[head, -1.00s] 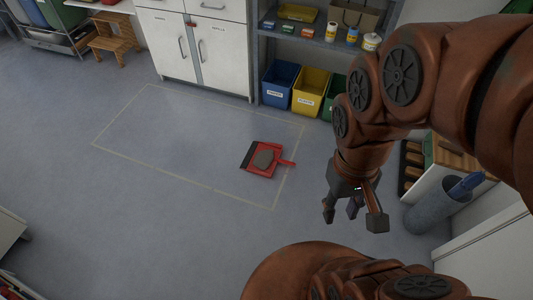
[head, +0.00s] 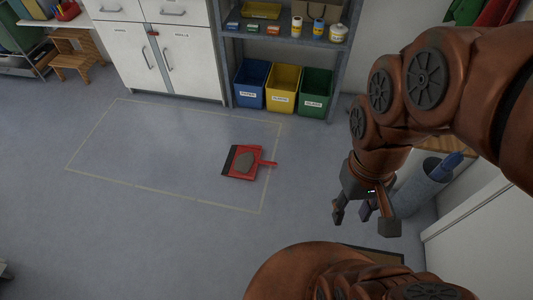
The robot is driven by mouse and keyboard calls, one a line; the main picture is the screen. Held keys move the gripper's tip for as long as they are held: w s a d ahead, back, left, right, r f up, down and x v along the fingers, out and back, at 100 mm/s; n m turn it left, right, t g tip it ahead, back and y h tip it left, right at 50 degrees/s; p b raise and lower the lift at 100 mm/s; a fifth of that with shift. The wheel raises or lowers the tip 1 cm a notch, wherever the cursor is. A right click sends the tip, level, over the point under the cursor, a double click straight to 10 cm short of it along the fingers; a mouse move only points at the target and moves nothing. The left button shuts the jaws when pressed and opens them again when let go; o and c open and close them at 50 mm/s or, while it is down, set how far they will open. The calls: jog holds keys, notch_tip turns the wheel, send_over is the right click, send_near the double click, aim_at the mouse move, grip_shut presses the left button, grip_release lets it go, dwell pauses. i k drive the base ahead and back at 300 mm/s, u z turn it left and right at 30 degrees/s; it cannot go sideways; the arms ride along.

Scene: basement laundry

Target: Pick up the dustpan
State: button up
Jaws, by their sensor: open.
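A red dustpan (head: 236,174) lies flat on the grey floor inside a taped rectangle, near its right side. Its dark front edge faces left and its short red handle (head: 267,163) points right. A grey-brown lump (head: 245,163) sits in the pan; I cannot tell what it is. My gripper (head: 366,224) hangs at the right of the picture, pointing down, its fingers apart and empty. It is to the right of the dustpan and clear of it.
Blue (head: 251,84), yellow (head: 283,89) and green (head: 315,93) bins stand under a shelf at the back. A white cabinet (head: 170,60) stands left of them. A grey cylindrical container (head: 420,187) stands right of my gripper. The floor around the dustpan is clear.

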aim_at(242, 162)
jog(key=z, duration=0.55)
jog(key=i, duration=1.15)
jog(key=u, duration=2.4)
